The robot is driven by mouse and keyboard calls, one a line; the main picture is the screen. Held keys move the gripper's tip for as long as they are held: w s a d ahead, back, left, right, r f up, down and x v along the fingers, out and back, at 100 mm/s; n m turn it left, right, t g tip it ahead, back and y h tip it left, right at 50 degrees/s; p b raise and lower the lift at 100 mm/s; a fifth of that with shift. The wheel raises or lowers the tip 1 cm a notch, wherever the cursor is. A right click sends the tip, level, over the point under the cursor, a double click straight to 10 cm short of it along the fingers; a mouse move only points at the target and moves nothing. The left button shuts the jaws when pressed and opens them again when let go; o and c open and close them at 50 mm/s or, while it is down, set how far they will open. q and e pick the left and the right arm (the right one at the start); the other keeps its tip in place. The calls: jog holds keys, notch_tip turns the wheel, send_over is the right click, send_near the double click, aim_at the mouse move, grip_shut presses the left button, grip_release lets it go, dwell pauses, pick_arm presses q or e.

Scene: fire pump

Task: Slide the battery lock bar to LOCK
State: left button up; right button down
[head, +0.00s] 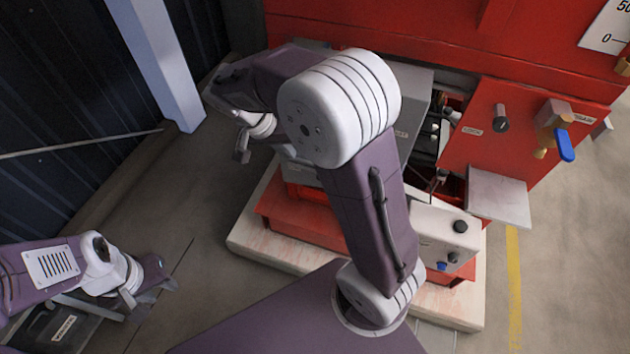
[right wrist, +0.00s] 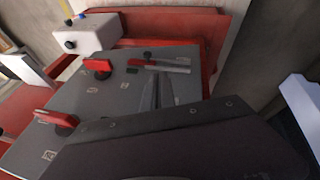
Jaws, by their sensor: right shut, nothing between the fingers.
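In the right wrist view, a slotted strip with red and pale grey parts (right wrist: 166,64) lies near the far edge of a grey box top; it looks like the battery lock bar. A small black knob (right wrist: 147,55) stands by its left end. The label lettering is too small to read. My right gripper (right wrist: 157,94) is shut and empty, its fingers pointing at the box top just short of the strip; contact cannot be judged. In the head view my right gripper (head: 243,152) is partly hidden by my arm, which also covers the strip. My left gripper (head: 163,287) is low at the left, away from the box; its jaw gap is unclear.
Two red handles (right wrist: 98,66) (right wrist: 50,118) stand up on the grey top, left of the strip. A red cabinet (head: 440,35) stands behind.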

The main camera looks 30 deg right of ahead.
jog(key=x, duration=0.4)
jog(key=s+d+b+x, duration=0.1)
jog(key=x, duration=0.4)
jog(key=b+x, duration=0.1)
jog(key=x, duration=0.3)
jog(key=shift+s+d, duration=0.2)
jog(key=shift+s, duration=0.15)
jog(key=shift+r, duration=0.1)
